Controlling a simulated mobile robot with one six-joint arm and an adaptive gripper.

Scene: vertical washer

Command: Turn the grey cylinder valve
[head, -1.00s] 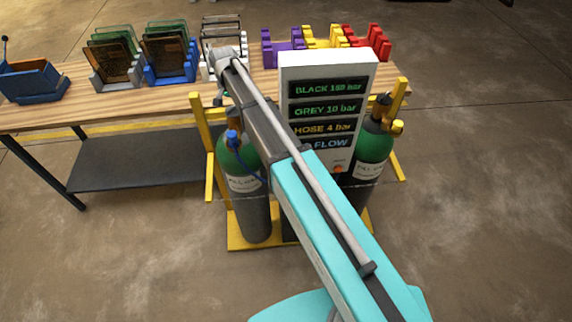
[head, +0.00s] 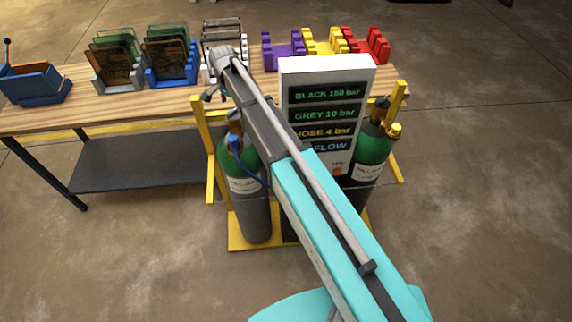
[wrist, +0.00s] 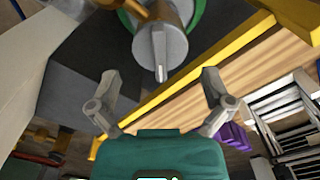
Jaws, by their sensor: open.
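In the wrist view a round grey valve knob (wrist: 162,45) with a raised bar handle sits at top middle, on a brass fitting over a green cylinder top. My gripper (wrist: 159,78) is open and empty. Its fingers stand left and right of the handle's lower tip in the picture; no contact shows, and I cannot tell the gap in depth. In the head view the left cylinder (head: 256,215), grey with a green shoulder, stands partly behind my arm. Its valve knob is not clear there. The display panel (head: 330,68) reads "GREY 10 bar".
A second green-topped cylinder (head: 373,148) with a brass valve stands right of the panel. Yellow stand posts (head: 209,165) flank the cylinders. Behind is a wooden table (head: 80,95) with colored racks and a blue box (head: 35,85). Open floor lies left and right.

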